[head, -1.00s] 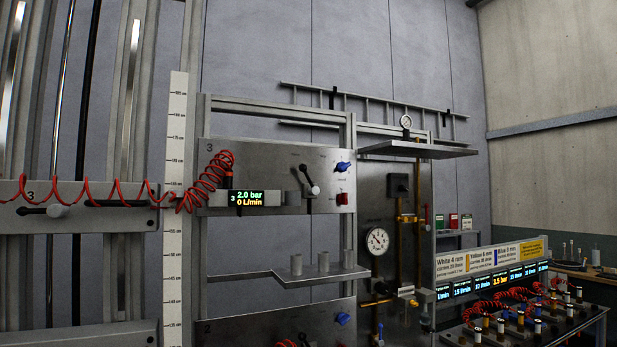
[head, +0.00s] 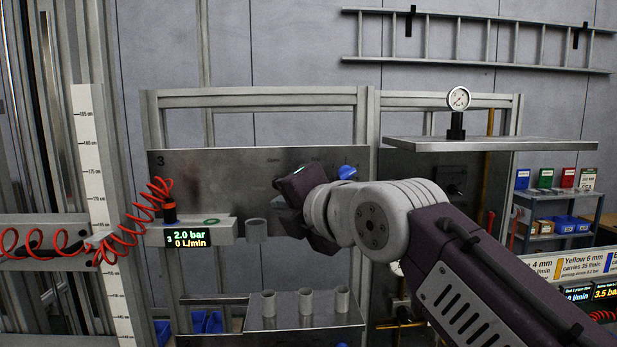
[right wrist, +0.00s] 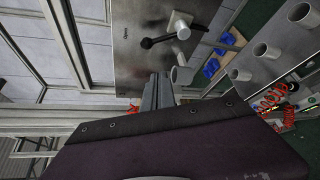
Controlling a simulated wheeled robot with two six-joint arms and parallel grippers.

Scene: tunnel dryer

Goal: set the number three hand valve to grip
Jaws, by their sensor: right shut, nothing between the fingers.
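The panel marked 3 (head: 215,165) stands in front of me. My right gripper (head: 290,208) is raised before its right part and hides the hand valve in the head view. In the right wrist view the hand valve shows as a grey hub with a lever ending in a black knob (right wrist: 147,43), pointing left. A small word that looks like "Open" (right wrist: 126,32) is printed to its left. The shut, empty right gripper (right wrist: 157,80) is below the lever in that picture; it looks apart from it. My left gripper is not in view.
A display reading 2.0 bar, 0 L/min (head: 187,237) and a red coiled hose (head: 130,235) are at left. A grey cup (head: 256,230) juts out beside my gripper. A blue knob (head: 347,172) is behind my wrist. A shelf with grey cups (head: 305,318) lies below.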

